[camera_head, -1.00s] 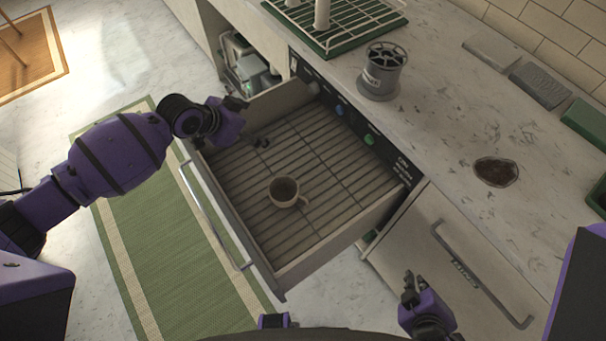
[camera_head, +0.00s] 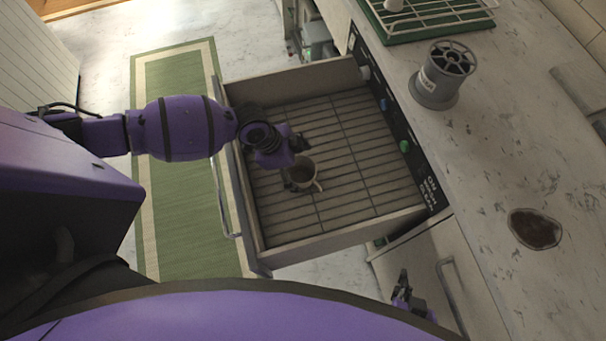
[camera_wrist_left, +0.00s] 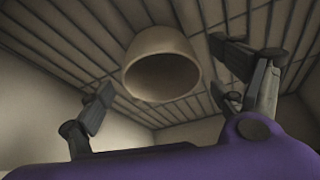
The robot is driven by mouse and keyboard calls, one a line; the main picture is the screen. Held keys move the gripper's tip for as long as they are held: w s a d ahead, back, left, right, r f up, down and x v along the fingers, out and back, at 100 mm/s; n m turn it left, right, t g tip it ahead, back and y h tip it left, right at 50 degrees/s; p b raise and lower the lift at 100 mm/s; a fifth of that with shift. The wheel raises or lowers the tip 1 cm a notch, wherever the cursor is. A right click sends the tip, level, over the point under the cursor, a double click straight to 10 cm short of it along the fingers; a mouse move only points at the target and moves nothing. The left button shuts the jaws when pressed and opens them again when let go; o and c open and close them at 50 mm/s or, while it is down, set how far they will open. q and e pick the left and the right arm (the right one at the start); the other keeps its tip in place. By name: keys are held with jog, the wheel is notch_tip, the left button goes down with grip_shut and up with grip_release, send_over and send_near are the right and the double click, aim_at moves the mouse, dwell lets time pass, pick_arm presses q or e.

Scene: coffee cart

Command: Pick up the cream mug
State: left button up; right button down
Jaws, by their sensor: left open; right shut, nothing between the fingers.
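The cream mug (camera_head: 304,174) stands upright on the slatted floor of the open drawer (camera_head: 340,238), its handle toward the lower right. Its round mouth also shows in the left wrist view (camera_wrist_left: 162,72), between and beyond my fingers. My left gripper (camera_head: 291,155) is open and empty, reaching over the drawer front just up and left of the mug; it covers part of the mug's left side in the head view. In the left wrist view my left fingers (camera_wrist_left: 165,88) are spread apart. My right gripper (camera_head: 402,290) is shut and empty, low near the cabinet front.
The drawer walls surround the mug, with bare slats to its right. A metal handle bar (camera_head: 218,200) runs along the drawer front. On the counter are a grey canister (camera_head: 438,85), a dark brown patch (camera_head: 536,229) and a rack (camera_head: 430,14). A green rug (camera_head: 170,73) lies on the floor.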

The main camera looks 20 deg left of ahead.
aim_at(305, 178)
pick_arm(q)
jog(key=shift+x, duration=1.2)
jog(key=c, duration=1.5)
